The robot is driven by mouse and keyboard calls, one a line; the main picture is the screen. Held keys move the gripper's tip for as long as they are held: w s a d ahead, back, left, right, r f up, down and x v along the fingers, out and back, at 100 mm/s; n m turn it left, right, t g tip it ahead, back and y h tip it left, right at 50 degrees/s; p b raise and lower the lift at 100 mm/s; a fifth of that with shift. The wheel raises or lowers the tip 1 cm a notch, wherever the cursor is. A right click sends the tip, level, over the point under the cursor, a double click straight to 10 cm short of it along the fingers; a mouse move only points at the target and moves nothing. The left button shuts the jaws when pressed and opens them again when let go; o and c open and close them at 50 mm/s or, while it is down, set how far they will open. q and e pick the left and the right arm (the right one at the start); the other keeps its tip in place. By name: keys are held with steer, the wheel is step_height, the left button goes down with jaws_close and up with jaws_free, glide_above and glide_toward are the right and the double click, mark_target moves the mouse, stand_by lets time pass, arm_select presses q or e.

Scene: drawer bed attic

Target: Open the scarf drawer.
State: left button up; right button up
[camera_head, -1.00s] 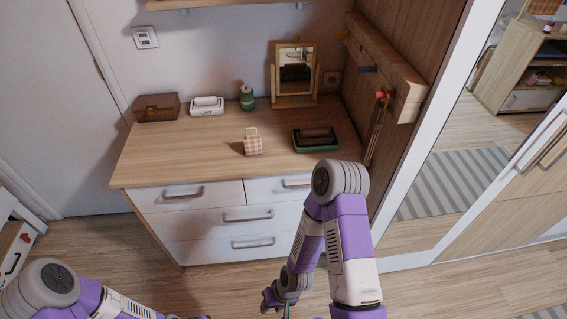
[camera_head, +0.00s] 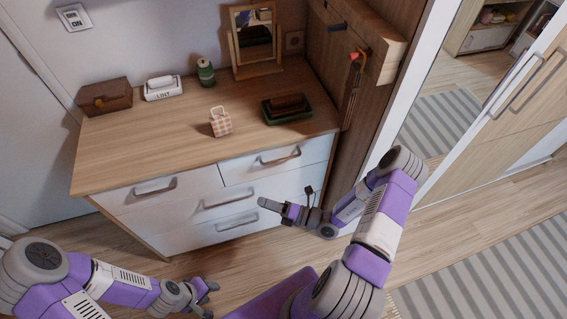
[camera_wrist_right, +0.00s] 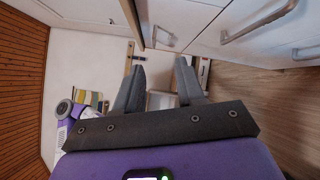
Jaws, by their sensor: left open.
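The dresser (camera_head: 180,160) has white drawer fronts with grey bar handles, and all of them look shut. There is a top left drawer (camera_head: 140,193), a top right drawer (camera_head: 280,160), a wide middle drawer (camera_head: 255,193) and a bottom drawer (camera_head: 262,215). I see no mark telling which holds scarves. My right gripper (camera_head: 287,197) is open and empty, in front of the right part of the lower drawers, apart from the handles. Its spread fingers show in the right wrist view (camera_wrist_right: 160,85), with drawer handles (camera_wrist_right: 260,20) above right. My left gripper (camera_head: 207,293) is open over the floor.
On the dresser top stand a brown box (camera_head: 104,97), a lint box (camera_head: 163,88), a green jar (camera_head: 205,72), a checked bag (camera_head: 221,122), a green tray (camera_head: 268,112) and a mirror (camera_head: 256,65). A wardrobe (camera_head: 500,130) stands right. Floor before the dresser is clear.

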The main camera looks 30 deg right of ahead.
steer(key=w+d+r+m+t+h, duration=0.1)
steer(key=w+d+m+t+h, duration=0.2)
steer(key=d+m+t+h, duration=0.55)
steer(key=w+d+r+g+b, duration=0.1)
steer(key=w+d+g, duration=0.2)
steer(key=w, duration=0.3)
steer(key=shift+w+d+r+m, duration=0.15)
steer(key=shift+w+m, duration=0.2)
steer(key=shift+m, duration=0.1)
jaws_close()
